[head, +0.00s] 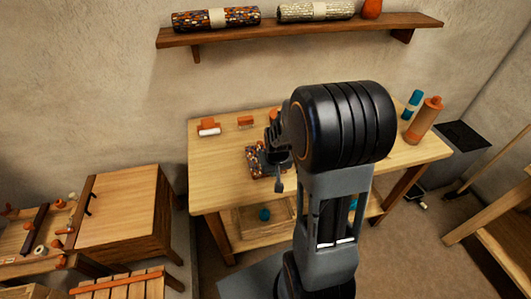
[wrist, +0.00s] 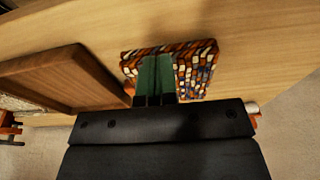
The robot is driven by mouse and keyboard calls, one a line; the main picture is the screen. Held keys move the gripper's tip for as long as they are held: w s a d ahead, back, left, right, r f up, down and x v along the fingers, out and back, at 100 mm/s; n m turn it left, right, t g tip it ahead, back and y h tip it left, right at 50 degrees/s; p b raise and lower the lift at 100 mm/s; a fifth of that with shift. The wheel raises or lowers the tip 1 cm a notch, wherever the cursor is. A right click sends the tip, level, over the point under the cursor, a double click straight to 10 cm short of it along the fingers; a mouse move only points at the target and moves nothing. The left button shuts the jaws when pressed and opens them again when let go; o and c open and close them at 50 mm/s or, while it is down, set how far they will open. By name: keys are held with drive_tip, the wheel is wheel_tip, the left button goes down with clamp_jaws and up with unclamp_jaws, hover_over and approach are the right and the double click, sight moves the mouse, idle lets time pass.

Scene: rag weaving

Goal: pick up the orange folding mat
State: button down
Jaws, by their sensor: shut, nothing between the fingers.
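A small mat (head: 257,158) with a mottled orange, dark and white pattern lies on the wooden table, left of my arm. I take it for the orange folding mat, though it is not plain orange. The mat also shows in the wrist view (wrist: 197,72), just beyond and partly behind my fingers. My gripper (head: 279,186) is at the mat's right side in the head view. In the wrist view my gripper (wrist: 156,62) has its green fingers together, with nothing between them. I cannot tell whether the fingertips touch the mat.
A brown wooden tray-like piece (wrist: 65,78) lies left of the fingers in the wrist view. Orange-and-white items (head: 208,127) stand at the table's back left. An orange bottle (head: 424,120) and a teal roll (head: 412,104) stand at its right. A wall shelf (head: 300,29) holds rolled textiles.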

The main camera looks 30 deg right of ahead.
sight(258, 142)
drive_tip(key=shift+w+d+f, duration=0.2)
drive_tip(key=shift+w+f, duration=0.15)
drive_tip(key=shift+f, duration=0.1)
drive_tip(key=w, duration=0.3)
drive_tip(key=w+d+p, duration=0.1)
drive_tip(key=w, duration=0.3)
drive_tip(key=w+d, duration=0.1)
drive_tip(key=w, duration=0.2)
drive_tip(key=shift+w+p, duration=0.4)
drive_tip(key=shift+w+d+f, duration=0.1)
drive_tip(key=shift+w+f, duration=0.05)
drive_tip(key=shift+w, duration=0.05)
drive_tip(key=shift+f, duration=0.6)
drive_tip(key=shift+s+f+b, duration=0.1)
drive_tip(key=shift+s+b, duration=0.05)
drive_tip(key=shift+b, duration=0.15)
drive_tip(key=shift+s+f, duration=0.1)
